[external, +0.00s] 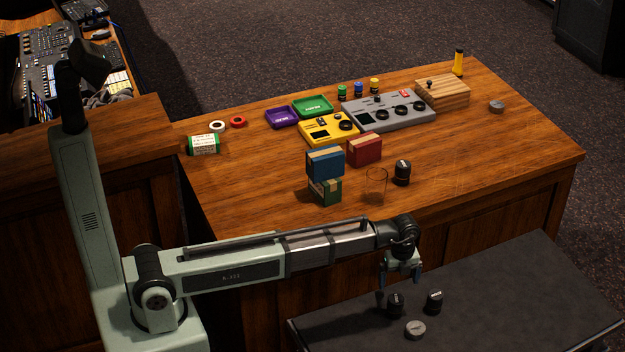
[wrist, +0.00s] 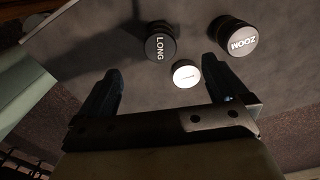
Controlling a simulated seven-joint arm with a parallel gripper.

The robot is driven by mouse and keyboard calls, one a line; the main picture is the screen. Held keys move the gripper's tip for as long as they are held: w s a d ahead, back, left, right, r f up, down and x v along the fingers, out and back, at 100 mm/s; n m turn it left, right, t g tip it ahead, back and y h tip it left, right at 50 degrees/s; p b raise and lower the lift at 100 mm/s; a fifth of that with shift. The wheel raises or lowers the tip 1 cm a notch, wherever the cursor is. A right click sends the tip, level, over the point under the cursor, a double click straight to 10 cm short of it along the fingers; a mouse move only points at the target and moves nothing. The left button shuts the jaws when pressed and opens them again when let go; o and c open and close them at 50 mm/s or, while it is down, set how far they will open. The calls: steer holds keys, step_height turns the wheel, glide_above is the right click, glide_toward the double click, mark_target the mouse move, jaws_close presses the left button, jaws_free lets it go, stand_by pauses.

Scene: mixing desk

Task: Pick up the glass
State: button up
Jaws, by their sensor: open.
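The glass (external: 375,186) is a clear, empty-looking tumbler standing upright on the wooden desk, near its front edge. It is between the stacked boxes and a black lens-like cylinder. My gripper (external: 402,277) is in front of the desk, over the dark side table, to the right of and nearer the camera than the glass. It points down and is apart from the glass. In the wrist view my gripper (wrist: 160,88) has its fingers spread with nothing between them held. The glass does not show in the wrist view.
A blue box (external: 325,162) on a green box (external: 326,190) stands left of the glass. A red box (external: 364,150) is behind it, and a black cylinder (external: 402,172) is close on its right. Black cylinders marked LONG (wrist: 160,46) and ZOOM (wrist: 237,38) stand below my gripper beside a grey disc (wrist: 186,74).

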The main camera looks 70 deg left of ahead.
mark_target(376, 184)
steer(key=w+a+r+n, duration=0.1)
steer(key=w+a+r, duration=0.1)
steer(key=a+r, duration=0.2)
steer(key=w+a+r+n+t, duration=0.1)
steer(key=a+r, duration=0.3)
steer(key=a, duration=0.6)
steer(key=w+a+r+n+t, duration=0.1)
steer(key=w+a+r, duration=0.1)
steer(key=a+r, duration=0.3)
steer(key=shift+w+a+r, duration=0.1)
steer(key=shift+w+a, duration=0.1)
steer(key=shift+a, duration=0.3)
steer(key=shift+w+a, duration=0.2)
steer(key=shift+a, duration=0.3)
steer(key=w+a+r+n, duration=0.1)
steer(key=w+a+r, duration=0.2)
steer(key=a+r, duration=0.75)
steer(key=f, duration=0.2)
steer(key=s+d+f+g, duration=0.1)
steer(key=f, duration=0.1)
steer(key=s+d+f+g, duration=0.1)
steer(key=f, duration=0.2)
steer(key=shift+s, duration=0.2)
steer(key=shift+w+f, duration=0.15)
steer(key=shift+f, duration=1.2)
steer(key=shift+w+f, duration=0.15)
steer(key=shift+f, duration=1.15)
